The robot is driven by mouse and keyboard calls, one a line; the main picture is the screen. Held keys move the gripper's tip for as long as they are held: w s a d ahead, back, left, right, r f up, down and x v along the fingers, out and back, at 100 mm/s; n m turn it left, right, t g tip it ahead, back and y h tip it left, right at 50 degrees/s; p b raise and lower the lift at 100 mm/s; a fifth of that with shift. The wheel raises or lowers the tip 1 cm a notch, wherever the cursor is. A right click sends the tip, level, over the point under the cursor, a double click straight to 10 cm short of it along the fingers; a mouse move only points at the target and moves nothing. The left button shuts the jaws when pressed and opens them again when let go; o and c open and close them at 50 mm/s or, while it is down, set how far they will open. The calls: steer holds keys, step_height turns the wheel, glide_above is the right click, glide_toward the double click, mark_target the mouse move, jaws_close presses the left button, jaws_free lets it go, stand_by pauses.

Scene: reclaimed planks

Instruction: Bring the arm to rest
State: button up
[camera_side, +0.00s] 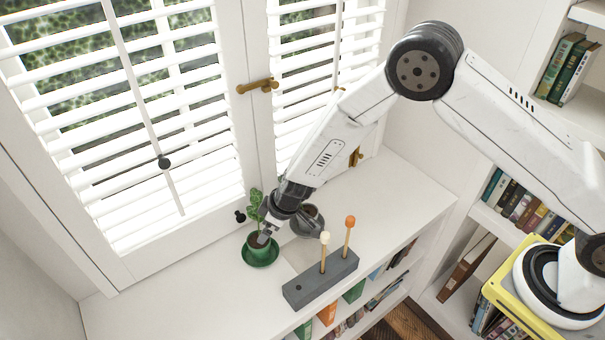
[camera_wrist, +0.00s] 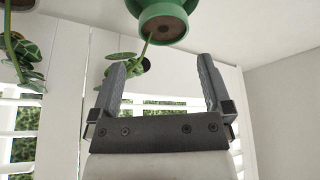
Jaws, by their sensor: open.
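My gripper (camera_side: 267,233) points down at the window-side shelf, just over the green plant pot (camera_side: 257,246). In the wrist view my gripper (camera_wrist: 162,63) is open, with nothing between its fingers. That view is upside down. The green pot (camera_wrist: 164,28) lies beyond the fingertips, showing brown soil and a thin stem. Leaves (camera_wrist: 122,68) show behind the left finger. The pot stands upright on a green saucer (camera_side: 262,260). I cannot tell whether a finger touches the plant.
A dark grey vessel (camera_side: 308,226) stands close to the right of my gripper, partly hidden. In front is a grey block (camera_side: 320,280) holding two sticks, one orange-tipped, one cream-tipped. Shuttered windows (camera_side: 120,110) rise behind. The white shelf top (camera_side: 405,195) is clear at right.

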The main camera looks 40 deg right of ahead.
steer(key=s+d+r+m+h, duration=0.1)
steer(key=s+d+r+m, duration=0.15)
steer(key=d+r, duration=0.4)
steer(key=s+d+r+m, duration=0.1)
steer(key=s+d+r, duration=0.3)
steer(key=d+r, duration=0.25)
steer(key=s+d+r+m+h, duration=0.1)
steer(key=s+d+r+m, duration=0.1)
steer(key=s, duration=0.5)
steer(key=s+d+r+m+g, duration=0.1)
steer(key=s+d+r+m, duration=0.1)
steer(key=s+d+r, duration=0.2)
steer(key=s+d, duration=0.2)
steer(key=s, duration=0.1)
steer(key=shift+d+h, duration=0.4)
steer(key=w+a+f+m+y, duration=0.5)
steer(key=w+a+f+m, duration=1.5)
steer(key=m, duration=0.4)
steer(key=shift+w+a+m, duration=0.35)
steer(key=shift+a, duration=0.25)
